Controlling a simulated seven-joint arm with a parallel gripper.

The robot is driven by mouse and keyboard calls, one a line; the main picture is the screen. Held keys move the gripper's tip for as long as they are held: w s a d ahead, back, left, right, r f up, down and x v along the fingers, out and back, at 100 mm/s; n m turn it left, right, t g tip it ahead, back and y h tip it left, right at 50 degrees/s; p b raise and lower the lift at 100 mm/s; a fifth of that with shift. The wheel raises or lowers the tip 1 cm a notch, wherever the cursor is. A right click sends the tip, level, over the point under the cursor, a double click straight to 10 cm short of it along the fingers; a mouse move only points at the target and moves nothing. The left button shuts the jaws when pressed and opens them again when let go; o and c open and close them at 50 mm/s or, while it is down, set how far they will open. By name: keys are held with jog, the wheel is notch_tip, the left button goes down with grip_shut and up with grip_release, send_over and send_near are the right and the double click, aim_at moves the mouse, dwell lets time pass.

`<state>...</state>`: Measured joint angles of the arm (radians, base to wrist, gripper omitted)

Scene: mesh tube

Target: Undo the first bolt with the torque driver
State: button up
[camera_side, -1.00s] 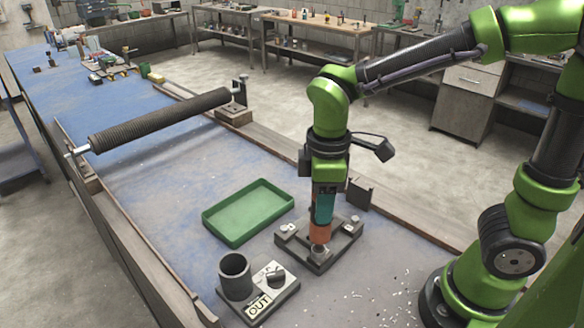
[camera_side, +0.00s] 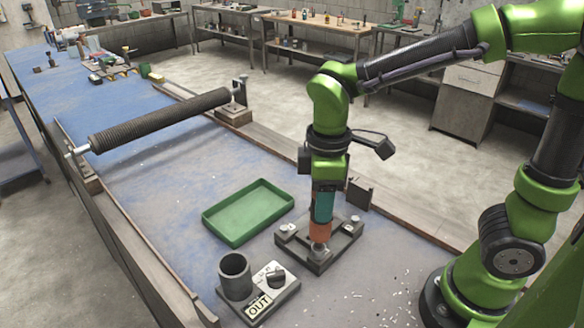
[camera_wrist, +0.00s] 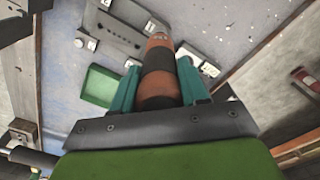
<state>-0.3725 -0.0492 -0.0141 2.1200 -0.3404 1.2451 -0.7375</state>
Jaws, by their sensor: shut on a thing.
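My gripper (camera_side: 321,212) is shut on the torque driver (camera_side: 319,232), an orange and black tool held upright with its tip down. In the wrist view the driver (camera_wrist: 157,72) sits between the teal fingers (camera_wrist: 158,88). The driver's tip is at a bolt near the front of the dark fixture plate (camera_side: 340,250); whether it is seated on the bolt I cannot tell, as the tip hides it.
A green tray (camera_side: 248,237) lies left of the plate. A dark bracket (camera_side: 359,194) stands behind the plate. Pale shavings lie to the right.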

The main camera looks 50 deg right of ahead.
jog(key=shift+d, duration=0.1)
dwell(0.3)
jog(key=shift+r, duration=3.1)
